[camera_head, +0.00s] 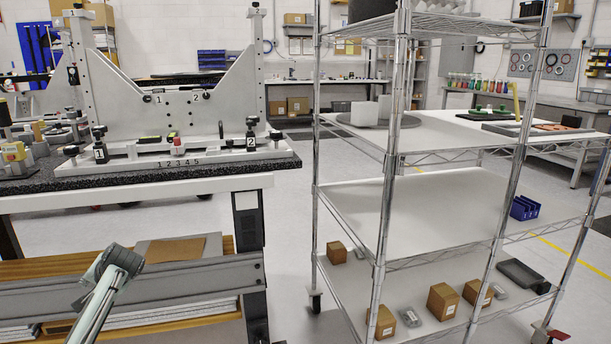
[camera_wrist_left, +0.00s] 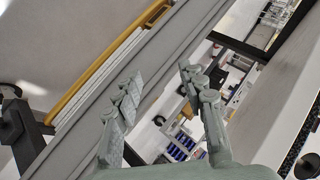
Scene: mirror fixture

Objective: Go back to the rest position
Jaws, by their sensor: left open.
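The mirror fixture (camera_head: 180,115) stands on the dark-topped workbench (camera_head: 150,180) at the left of the head view. It has a grey plate with sloping sides between two posts, marked 1 and 2. Part of my left arm shows low at the left of the head view, in front of the bench's lower frame. My left gripper (camera_wrist_left: 160,78) shows in the left wrist view, with its two fingers spread apart and nothing between them. My right gripper is in neither view.
A grey rail (camera_head: 170,285) runs below the bench top. Floor (camera_head: 290,230) shows between bench and rack.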

